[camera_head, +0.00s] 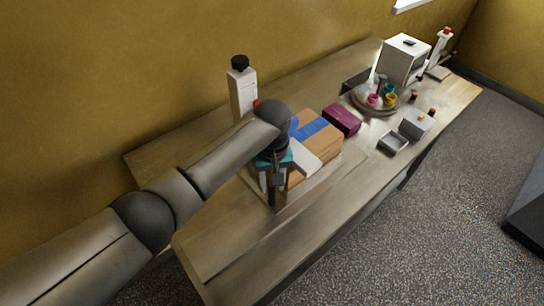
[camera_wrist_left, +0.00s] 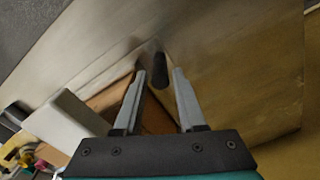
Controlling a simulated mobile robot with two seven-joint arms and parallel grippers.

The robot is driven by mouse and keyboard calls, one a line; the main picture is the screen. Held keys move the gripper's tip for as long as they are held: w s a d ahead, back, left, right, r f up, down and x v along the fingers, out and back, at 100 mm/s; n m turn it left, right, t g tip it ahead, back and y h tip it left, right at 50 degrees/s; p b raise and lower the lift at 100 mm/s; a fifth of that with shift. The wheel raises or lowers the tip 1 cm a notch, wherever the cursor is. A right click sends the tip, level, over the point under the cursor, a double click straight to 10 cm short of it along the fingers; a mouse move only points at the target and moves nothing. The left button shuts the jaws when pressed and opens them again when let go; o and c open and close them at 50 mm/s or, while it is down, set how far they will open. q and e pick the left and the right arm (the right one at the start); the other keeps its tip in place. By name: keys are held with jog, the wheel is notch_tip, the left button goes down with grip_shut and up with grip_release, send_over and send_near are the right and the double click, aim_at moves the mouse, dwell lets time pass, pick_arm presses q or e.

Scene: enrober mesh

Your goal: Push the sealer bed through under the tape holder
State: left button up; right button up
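The sealer bed looks to be the thin pale board (camera_head: 292,197) on the table, with a brown carton (camera_head: 318,148) with a blue strip on top standing on it. A dark upright peg (camera_wrist_left: 160,70) rises near the board's near end. My left gripper (camera_head: 272,201) is open and points down at this end; in the left wrist view its fingers (camera_wrist_left: 157,77) stand apart to either side of the peg, and I cannot tell if they touch it. A white slanted piece (camera_head: 305,159) beside the carton may be part of the tape holder; my arm hides some of this area. My right gripper is out of view.
A tall white container (camera_head: 241,93) with a black cap stands behind my arm. Beyond the carton are a maroon box (camera_head: 342,120), a round tray (camera_head: 362,104) with coloured cups, a grey open tray (camera_head: 393,141) and a white cabinet (camera_head: 403,62). The near-left tabletop (camera_head: 215,240) is clear.

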pick_arm(q)
notch_tip(320, 180, up, 12)
jog(key=shift+r+p, duration=0.15)
jog(key=shift+p, duration=0.25)
